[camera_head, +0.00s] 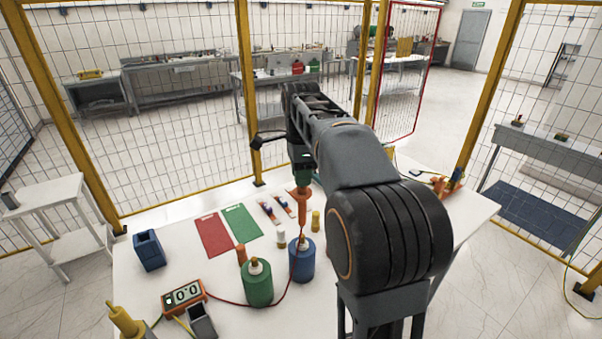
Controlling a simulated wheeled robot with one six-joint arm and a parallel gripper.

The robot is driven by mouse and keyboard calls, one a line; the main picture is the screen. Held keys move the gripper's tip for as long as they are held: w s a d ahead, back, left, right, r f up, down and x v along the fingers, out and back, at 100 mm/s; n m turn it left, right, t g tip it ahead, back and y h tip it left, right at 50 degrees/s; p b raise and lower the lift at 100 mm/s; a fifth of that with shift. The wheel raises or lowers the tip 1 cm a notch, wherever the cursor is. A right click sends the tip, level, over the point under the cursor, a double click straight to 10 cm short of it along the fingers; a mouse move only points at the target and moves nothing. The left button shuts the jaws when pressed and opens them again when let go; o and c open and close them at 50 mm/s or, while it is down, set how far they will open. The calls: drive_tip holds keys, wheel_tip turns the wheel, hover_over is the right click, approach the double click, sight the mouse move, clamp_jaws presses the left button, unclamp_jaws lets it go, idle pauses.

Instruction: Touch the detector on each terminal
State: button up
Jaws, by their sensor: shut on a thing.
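My gripper (303,182) points down over the white table and is shut on an orange detector (303,205), which hangs upright. The detector's lower end is at or just above the top terminal (301,242) of a blue cylinder (302,264); I cannot tell if they touch. A green cylinder (257,288) stands to its left, with a brass terminal (256,266) on a white top. A yellow piece with a tapered top (123,319) shows at the lower left, partly cut off. An orange meter (184,297) with a lit display lies left of the green cylinder.
A red cable runs from the meter past the cylinders. Small orange (241,254), white (281,238) and yellow (315,221) pieces stand close by. Red (213,234) and green (241,222) cards and a blue holder (148,250) are behind. Yellow-framed mesh fencing surrounds the table.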

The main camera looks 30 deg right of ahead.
drive_tip(key=shift+f+b, duration=0.35)
drive_tip(key=shift+f, duration=0.1)
idle(0.5)
drive_tip(key=shift+f+b, duration=0.4)
drive_tip(key=shift+f, duration=0.2)
drive_tip(key=shift+f+b, duration=0.3)
drive_tip(key=shift+f, duration=0.15)
idle(0.9)
idle(0.7)
wheel_tip(320, 180, up, 6)
drive_tip(key=p, duration=0.5)
drive_tip(key=shift+f, duration=0.2)
drive_tip(key=shift+r, duration=2.2)
idle(0.9)
